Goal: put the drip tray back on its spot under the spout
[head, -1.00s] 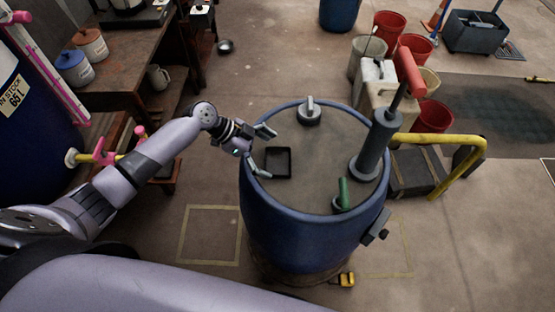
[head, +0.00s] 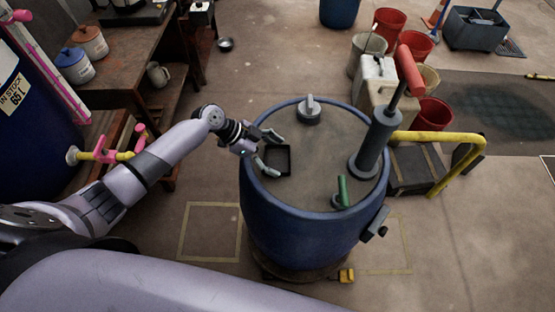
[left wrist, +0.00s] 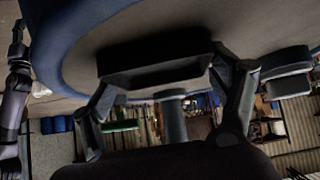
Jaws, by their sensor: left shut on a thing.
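The drip tray (head: 289,161) is a small black square tray on the grey top of the blue vat, near its left rim. My left gripper (head: 271,152) comes in from the left and is shut on it. In the left wrist view the dark tray (left wrist: 155,62) sits between the two fingers (left wrist: 163,82). I cannot tell whether it is lifted. A yellow spout with a pink tap handle (head: 106,153) sticks out of the dark blue drum at the left. My right gripper is not in view.
The blue vat (head: 300,232) carries a grey knob (head: 309,108), a grey cylinder with a red handle (head: 376,145) and a green handle (head: 343,190). A yellow rail (head: 440,137) is at right. A taped square (head: 208,232) lies on clear floor at left.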

